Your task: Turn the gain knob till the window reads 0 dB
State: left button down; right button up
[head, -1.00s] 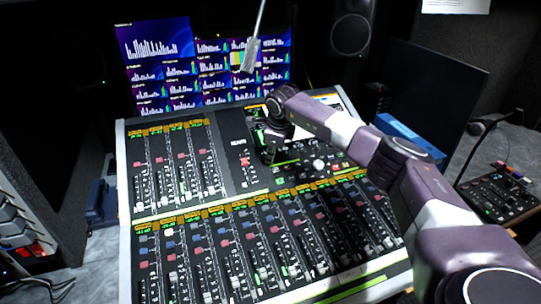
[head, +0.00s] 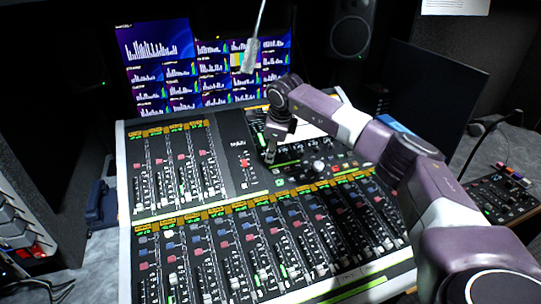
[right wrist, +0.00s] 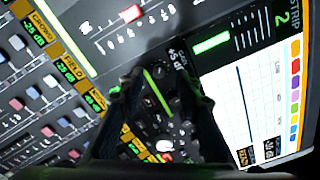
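The mixing console (head: 228,150) fills the middle of the head view. My right gripper (head: 270,155) points down at its upper middle section, beside a row of small controls. In the right wrist view, the two dark fingers of this gripper (right wrist: 160,100) stand apart over small dark knobs and a thin green strip (right wrist: 157,90). I cannot tell which of these knobs is the gain knob, or whether a finger touches one. A small readout (right wrist: 174,60) above the fingers seems to show +5 dB, but it is blurred. My left gripper is out of view.
A bright console screen (right wrist: 260,95) marked STRIP 2 lies right of the fingers. Faders and coloured buttons cover the console's front. A gooseneck lamp (head: 250,55) hangs before the monitors (head: 205,70). A small control box (head: 495,197) stands at the right.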

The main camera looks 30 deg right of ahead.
jog(key=d+v, duration=0.1)
jog(key=v, duration=0.7)
jog(key=shift+s+a+r, duration=0.15)
jog(key=shift+a+r, duration=0.15)
jog(key=shift+a, duration=0.25)
